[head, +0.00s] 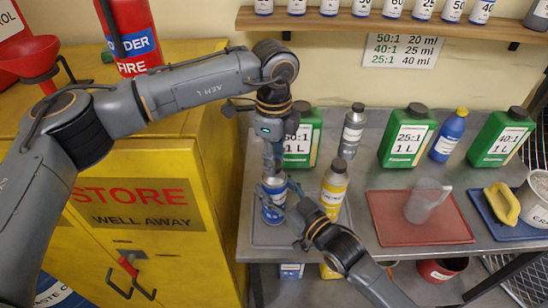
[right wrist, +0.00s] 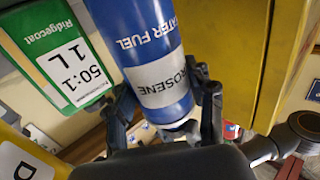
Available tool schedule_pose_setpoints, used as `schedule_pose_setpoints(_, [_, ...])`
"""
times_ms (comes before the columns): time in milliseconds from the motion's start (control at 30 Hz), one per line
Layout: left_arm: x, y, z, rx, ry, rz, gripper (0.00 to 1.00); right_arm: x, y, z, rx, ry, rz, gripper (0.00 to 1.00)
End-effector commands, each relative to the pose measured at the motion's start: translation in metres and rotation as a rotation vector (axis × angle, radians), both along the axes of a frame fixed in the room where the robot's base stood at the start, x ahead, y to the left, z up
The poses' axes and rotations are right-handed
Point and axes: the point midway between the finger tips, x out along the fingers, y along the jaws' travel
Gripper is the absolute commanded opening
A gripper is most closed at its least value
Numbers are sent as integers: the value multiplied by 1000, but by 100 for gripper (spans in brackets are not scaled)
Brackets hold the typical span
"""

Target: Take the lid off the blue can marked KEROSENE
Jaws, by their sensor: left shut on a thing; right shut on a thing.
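The blue can marked KEROSENE (head: 273,208) stands upright at the left end of the grey bench. In the right wrist view, the can (right wrist: 145,45) fills the space between my right gripper's fingers, and part of its KEROSENE label is readable. My right gripper (head: 286,207) is shut around the can's body from the right. My left gripper (head: 272,168) comes down from above and is shut at the can's top. The lid is hidden by its fingers, and I cannot tell whether it is still seated.
A yellow can (head: 333,188) stands close on the right. A green 50:1 can (head: 303,140) is behind. A grey tray (head: 262,236) lies under the can. The yellow store cabinet (head: 215,150) borders the left. A red tray (head: 390,225) with a clear jug (head: 424,203) is farther right.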

Motion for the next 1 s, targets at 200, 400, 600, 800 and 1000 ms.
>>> schedule_pose_setpoints(200, [0,0,0,1,-1,40,0,0,0,-1,-1,2,0,0])
schedule_pose_setpoints(400, [1,0,0,0,-2,42,0,0,0,-1,-1,2,0,0])
schedule_pose_setpoints(600, [0,0,0,1,-1,41,0,0,0,-1,-1,2,0,0])
schedule_pose_setpoints(800, [1,0,2,-1,-2,41,0,0,0,-1,-1,2,0,0])
schedule_pose_setpoints(1000, [1,0,9,0,-2,40,0,0,0,-1,-1,2,0,0])
